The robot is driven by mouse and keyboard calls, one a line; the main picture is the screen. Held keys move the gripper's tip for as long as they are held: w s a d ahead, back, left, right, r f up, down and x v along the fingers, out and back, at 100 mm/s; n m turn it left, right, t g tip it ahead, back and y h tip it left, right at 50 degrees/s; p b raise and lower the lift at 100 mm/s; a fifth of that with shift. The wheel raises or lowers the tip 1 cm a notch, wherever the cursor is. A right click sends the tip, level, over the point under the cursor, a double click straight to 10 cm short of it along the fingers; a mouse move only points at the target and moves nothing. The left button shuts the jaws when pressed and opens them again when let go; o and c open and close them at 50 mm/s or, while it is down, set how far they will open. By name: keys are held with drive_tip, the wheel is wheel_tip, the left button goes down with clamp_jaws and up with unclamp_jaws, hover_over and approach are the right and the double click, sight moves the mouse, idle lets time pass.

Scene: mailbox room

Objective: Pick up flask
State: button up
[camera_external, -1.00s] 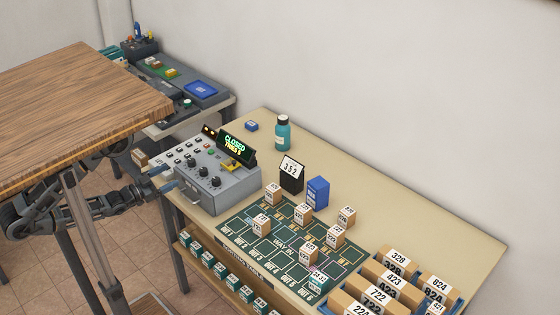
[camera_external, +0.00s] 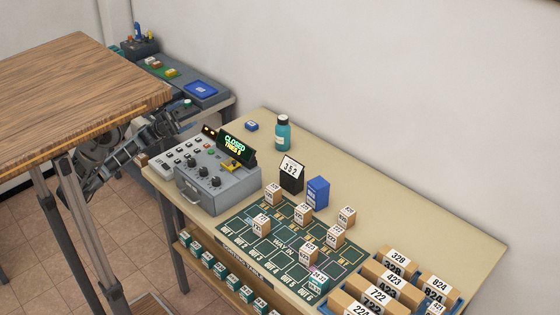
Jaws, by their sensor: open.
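The flask (camera_external: 283,135) is a teal bottle with a dark cap and a pale label. It stands upright on the beige table (camera_external: 390,205), near the wall and behind the grey control box. My gripper (camera_external: 186,117) is open, beside the right corner of the wooden tabletop and left of the control box. It is well apart from the flask. The wooden tabletop hides part of my arm.
The grey control box (camera_external: 217,187) with a lit "CLOSED" display (camera_external: 235,146) stands between my gripper and the flask. A black number stand (camera_external: 291,174), a blue box (camera_external: 318,191) and several numbered parcels stand to the right. The wooden tabletop (camera_external: 80,85) is close to my arm.

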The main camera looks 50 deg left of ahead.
drive_tip(key=w+a+f+n+t+y+b, duration=0.2)
drive_tip(key=w+a+n+t+y, duration=0.3)
drive_tip(key=w+a+n+y, duration=0.55)
drive_tip(key=w+a+f+n+t+y+b, duration=0.25)
drive_tip(key=w+a+n+t+y, duration=0.3)
drive_tip(key=w+a+y, duration=0.75)
drive_tip(key=n+g+h+p, duration=0.2)
drive_tip(key=g+h+p, duration=0.3)
drive_tip(key=g+h, duration=0.8)
approach(287, 117)
wheel_tip(287, 117, down, 4)
drive_tip(key=w+d+t+h, duration=0.2)
drive_tip(key=d, duration=0.1)
drive_tip(key=b+x, duration=0.2)
drive_tip(key=x, duration=0.3)
drive_tip(key=shift+w+r, duration=0.15)
drive_tip(key=shift+w+d+r+t+b, duration=0.15)
drive_tip(key=shift+w+d+t+b, duration=0.1)
drive_tip(key=shift+w+d+b, duration=0.15)
drive_tip(key=shift+c, duration=0.4)
